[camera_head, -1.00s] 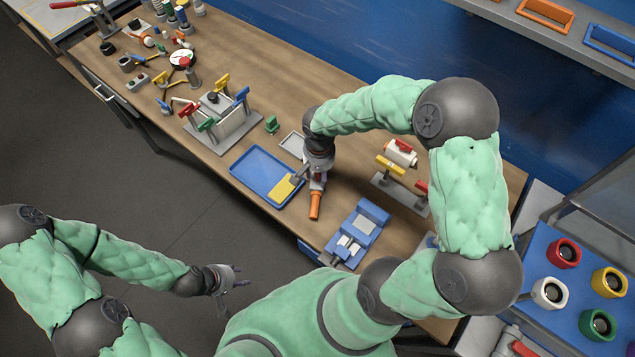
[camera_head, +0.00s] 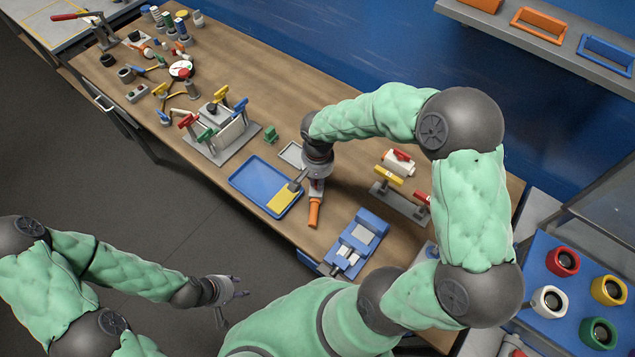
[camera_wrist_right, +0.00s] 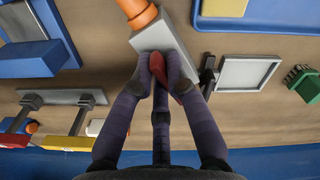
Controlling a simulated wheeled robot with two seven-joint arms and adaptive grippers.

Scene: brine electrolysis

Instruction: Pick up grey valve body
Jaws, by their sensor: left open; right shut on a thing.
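The grey valve body (camera_wrist_right: 160,36) is a pale block below my right gripper in the right wrist view, with an orange pipe end (camera_wrist_right: 137,12) against it. My right gripper (camera_wrist_right: 170,62) has its fingers closed at the block, with a red part (camera_wrist_right: 180,85) between them. In the head view, my right gripper (camera_head: 316,180) points down at the table, and the orange end (camera_head: 314,213) sticks out in front. The gripper hides much of the body there, and I cannot tell whether it is clear of the table. My left gripper (camera_head: 232,290) is open and empty, away from the table.
A blue tray (camera_head: 245,185) with a yellow pad (camera_head: 284,197) is just left of my right gripper. A blue fixture (camera_head: 350,245) stands to the right, and a grey stand with yellow and red handles (camera_head: 398,200) behind it. A lever rack (camera_head: 220,135) stands further left.

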